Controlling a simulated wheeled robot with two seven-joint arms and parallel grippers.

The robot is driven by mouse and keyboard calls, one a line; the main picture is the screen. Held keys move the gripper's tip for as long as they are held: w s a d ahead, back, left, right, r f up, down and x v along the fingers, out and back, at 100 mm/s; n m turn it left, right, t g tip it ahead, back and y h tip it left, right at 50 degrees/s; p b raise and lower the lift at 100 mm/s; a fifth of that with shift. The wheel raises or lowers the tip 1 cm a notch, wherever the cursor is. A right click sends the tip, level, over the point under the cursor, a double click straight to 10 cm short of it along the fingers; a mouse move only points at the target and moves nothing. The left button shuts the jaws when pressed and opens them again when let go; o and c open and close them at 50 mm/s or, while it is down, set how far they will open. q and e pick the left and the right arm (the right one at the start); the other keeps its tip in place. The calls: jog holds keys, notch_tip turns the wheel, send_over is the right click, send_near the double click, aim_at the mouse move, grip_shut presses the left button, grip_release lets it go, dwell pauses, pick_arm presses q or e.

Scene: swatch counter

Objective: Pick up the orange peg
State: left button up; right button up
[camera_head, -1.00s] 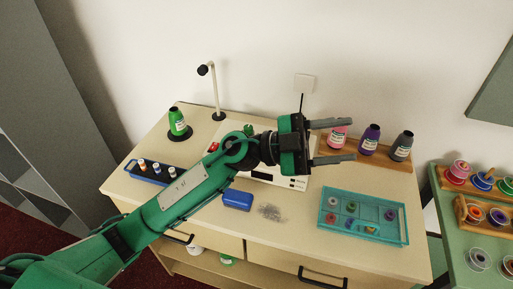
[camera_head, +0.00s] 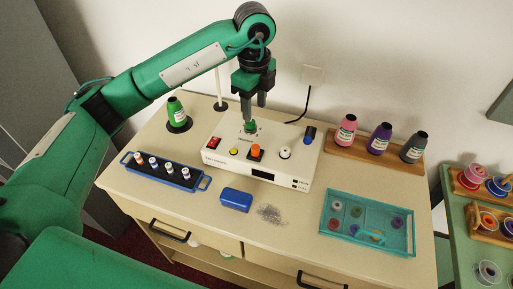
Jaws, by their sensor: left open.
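A short orange piece (camera_head: 255,151), the thing most like an orange peg, stands upright at the front middle of a white box (camera_head: 222,158). The tray at left also holds small pegs with white and orange parts, too small to tell apart. My left gripper (camera_head: 253,112) is open and points down above the back of the white box. Its fingers are behind the orange piece, close to a small green piece (camera_head: 250,127); I cannot tell whether they touch it. Nothing is seen between the fingers. My right gripper is not in view.
The white box also carries a red switch (camera_head: 213,142), a yellow button (camera_head: 234,151), a white knob (camera_head: 285,152) and a blue-black cylinder (camera_head: 309,135). A dark peg tray (camera_head: 150,174), blue case (camera_head: 236,199), teal tray (camera_head: 325,226) and green bottle (camera_head: 175,111) stand around it.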

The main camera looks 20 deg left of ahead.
pick_arm(q)
jog(key=p, duration=0.2)
send_over(255, 147)
jog(key=f, duration=0.8)
jog(key=shift+w+a, duration=0.15)
jog(key=shift+w, duration=0.25)
jog(key=shift+s+f, duration=0.15)
jog(key=shift+f, duration=0.4)
jog(key=f+p, duration=0.2)
jog(key=f, duration=0.1)
jog(key=shift+s+d+f, duration=0.15)
jog(key=shift+d+f, duration=0.05)
jog(key=shift+f, duration=0.45)
jog(key=c, duration=0.8)
grip_shut()
